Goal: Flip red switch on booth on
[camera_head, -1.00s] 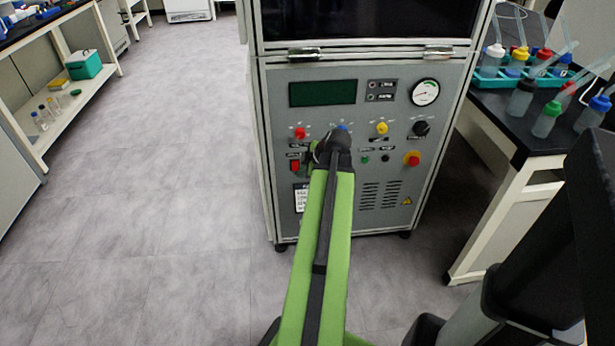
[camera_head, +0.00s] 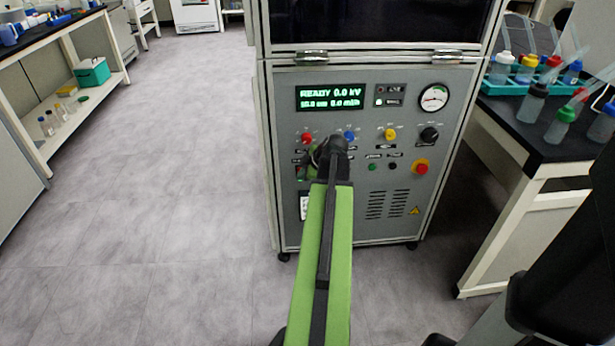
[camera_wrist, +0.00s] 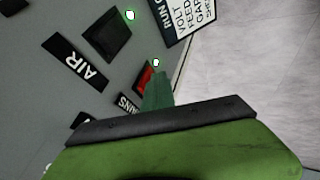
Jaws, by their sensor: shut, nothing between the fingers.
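The booth (camera_head: 395,215) is a grey cabinet with a control panel in front of me. Its display (camera_head: 331,97) is lit and reads "READY 0.0 kV". In the wrist view, the red switch (camera_wrist: 144,78) sits on the panel beside a "MAINS" label, mostly visible at its upper part. My gripper (camera_head: 316,157) is at the left of the panel and hides much of the switch area in the head view. In the wrist view my gripper (camera_wrist: 157,88) is shut, its green fingertips right at the switch and covering part of it. Whether they touch cannot be told.
A small lit lamp (camera_wrist: 156,62) is beside the switch. A black "AIR" switch (camera_wrist: 107,35) is close by. A bench with bottles (camera_head: 545,135) stands right. Floor at left is clear.

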